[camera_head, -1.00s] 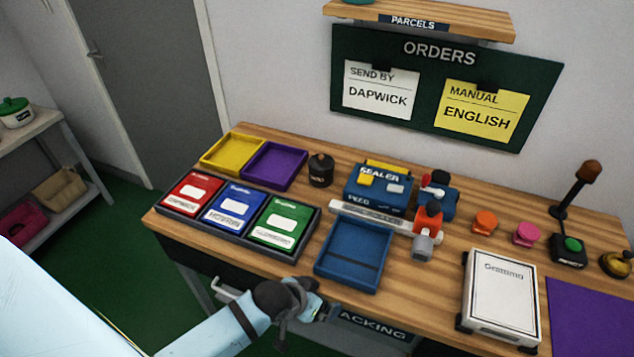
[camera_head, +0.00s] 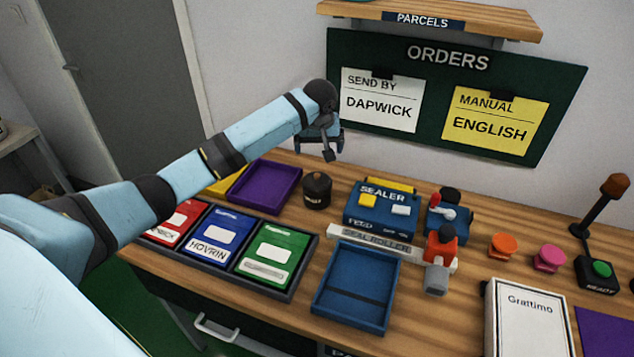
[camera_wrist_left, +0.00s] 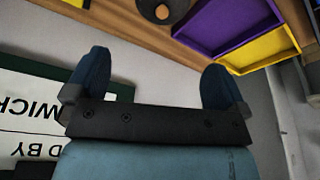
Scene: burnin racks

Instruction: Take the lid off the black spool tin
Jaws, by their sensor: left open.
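The black spool tin (camera_head: 317,190) stands upright on the wooden bench, just right of the purple tray. Its dark lid with a small brown knob (camera_head: 317,176) is on it. In the left wrist view the tin (camera_wrist_left: 163,10) is at the top edge, partly cut off, with its knob (camera_wrist_left: 162,12) facing the camera. My left gripper (camera_head: 328,150) is above and behind the tin, near the wall. Its two blue fingers (camera_wrist_left: 155,82) are wide apart with nothing between them. The right gripper is in neither view.
A purple tray (camera_head: 247,184) and a yellow tray (camera_head: 222,187) lie left of the tin. The blue sealer (camera_head: 381,219) stands to its right. The green ORDERS board (camera_head: 435,62) hangs close behind the gripper. Manual packs (camera_head: 268,254) sit in a dark tray in front.

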